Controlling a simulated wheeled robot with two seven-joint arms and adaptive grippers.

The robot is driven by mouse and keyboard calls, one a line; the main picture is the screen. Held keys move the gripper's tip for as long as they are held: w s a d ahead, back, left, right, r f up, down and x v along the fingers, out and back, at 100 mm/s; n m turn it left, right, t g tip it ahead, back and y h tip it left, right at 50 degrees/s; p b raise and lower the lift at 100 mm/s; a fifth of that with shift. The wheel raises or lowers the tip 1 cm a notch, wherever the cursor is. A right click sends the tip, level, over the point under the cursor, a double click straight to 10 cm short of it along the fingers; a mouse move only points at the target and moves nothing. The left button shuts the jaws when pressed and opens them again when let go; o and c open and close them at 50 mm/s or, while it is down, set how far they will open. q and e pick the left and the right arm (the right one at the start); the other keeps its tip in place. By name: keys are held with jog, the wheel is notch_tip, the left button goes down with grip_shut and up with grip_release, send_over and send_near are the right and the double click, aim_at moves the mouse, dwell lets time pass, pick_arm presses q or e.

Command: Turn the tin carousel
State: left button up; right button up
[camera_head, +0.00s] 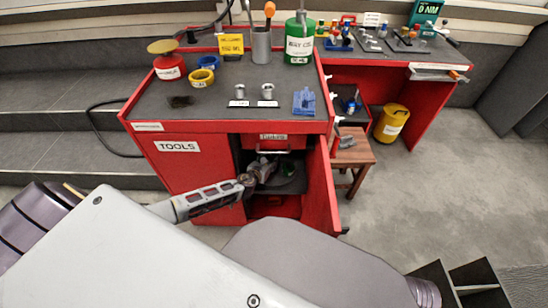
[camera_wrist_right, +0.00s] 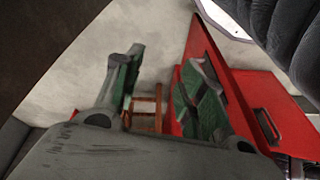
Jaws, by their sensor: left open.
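The tin carousel is a dark round turntable (camera_head: 288,184) inside the open lower cabinet of the red tool bench in the head view. Part of it is hidden by my left gripper and the cabinet's walls; a small green item shows on it. My left gripper (camera_head: 264,168) is open, reaching into the cabinet opening at the carousel's left side. I cannot tell whether it touches the carousel. My right gripper (camera_wrist_right: 163,62) is open and empty in the right wrist view, its fingers spread, with red cabinet panels beside it.
The red cabinet door (camera_head: 322,188) stands open to the right of the opening. A red drawer (camera_head: 273,144) is above it. A wooden stool (camera_head: 352,154) and a yellow canister (camera_head: 391,122) stand to the right. The bench top (camera_head: 210,108) holds tins and tools.

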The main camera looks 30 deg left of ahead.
aim_at(274, 156)
pick_arm(q)
jog(key=b+x, duration=0.2)
jog(key=x, duration=0.3)
jog(key=shift+w+d+f, duration=0.1)
jog(key=shift+w+f, duration=0.05)
jog(key=shift+w, duration=0.1)
jog(key=shift+w+f, duration=0.15)
jog(key=shift+w, duration=0.35)
pick_arm(e)
jog(key=shift+s+a+r+t, duration=0.15)
jog(key=shift+a+r+t, duration=0.1)
jog(key=shift+r, duration=0.2)
jog(key=shift+s+a+r+t, duration=0.1)
jog(key=shift+a+r+t, duration=0.1)
jog(key=shift+r, duration=0.25)
pick_arm(q)
jog(key=shift+c, duration=0.4)
pick_arm(e)
jog(key=shift+w+r, duration=0.15)
pick_arm(q)
grip_shut()
pick_arm(e)
jog(key=shift+w+a, duration=0.1)
